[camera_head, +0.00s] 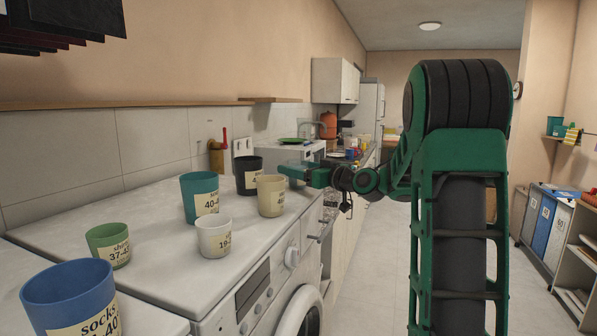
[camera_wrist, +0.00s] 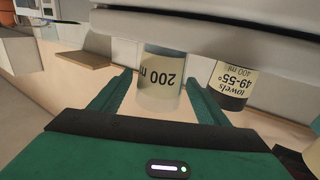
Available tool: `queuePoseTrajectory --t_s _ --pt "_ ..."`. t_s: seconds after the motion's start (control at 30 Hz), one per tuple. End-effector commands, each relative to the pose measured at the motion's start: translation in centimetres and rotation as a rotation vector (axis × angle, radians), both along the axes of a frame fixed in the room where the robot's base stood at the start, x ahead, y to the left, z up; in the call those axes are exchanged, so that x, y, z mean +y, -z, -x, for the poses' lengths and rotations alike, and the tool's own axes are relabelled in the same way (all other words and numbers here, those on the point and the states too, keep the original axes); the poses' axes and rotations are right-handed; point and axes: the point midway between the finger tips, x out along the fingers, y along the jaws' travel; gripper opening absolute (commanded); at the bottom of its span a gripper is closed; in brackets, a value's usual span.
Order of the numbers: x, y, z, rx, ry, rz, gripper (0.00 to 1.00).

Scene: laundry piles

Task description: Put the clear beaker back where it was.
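A clear beaker (camera_wrist: 172,103) with a cream "200 ml" label shows in the wrist view, upside down there. It lies between the two fingers of my gripper (camera_wrist: 160,74). The fingers are spread; a gap shows on the picture's left, while the right finger overlaps or nearly meets its edge. A pale edge hides its base, so I cannot tell whether it rests on a surface. In the head view my gripper (camera_head: 292,173) is over the washer top's right edge, just right of the dark beaker; I cannot make out the clear beaker there.
The white washer top (camera_head: 130,215) bears a dark beaker (camera_head: 242,167), a cream beaker (camera_head: 271,206), a teal beaker (camera_head: 196,185), a white beaker (camera_head: 208,247) and a green beaker (camera_head: 101,238). A blue beaker (camera_head: 62,290) stands nearest. The floor aisle at right is clear.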

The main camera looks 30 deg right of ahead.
Motion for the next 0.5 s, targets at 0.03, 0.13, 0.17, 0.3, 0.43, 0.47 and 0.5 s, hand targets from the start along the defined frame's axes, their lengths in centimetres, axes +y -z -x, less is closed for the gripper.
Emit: queuePoseTrajectory --t_s 0.03,0.13,0.17,0.3,0.43,0.47,0.5 --pt "0.0 0.0 0.0 0.0 0.0 0.0 0.69" --pt "0.0 0.0 0.0 0.0 0.0 0.0 0.69" --pt "0.0 0.0 0.0 0.0 0.0 0.0 0.69" --pt "-0.2 -0.2 0.4 0.0 0.002 0.0 0.69" --pt "-0.6 -0.2 2.1 0.001 0.002 0.0 0.69" --pt "-0.7 -0.2 2.7 0.001 0.004 0.0 0.69" --pt "-0.9 -0.3 3.4 0.0 0.004 0.0 0.69"
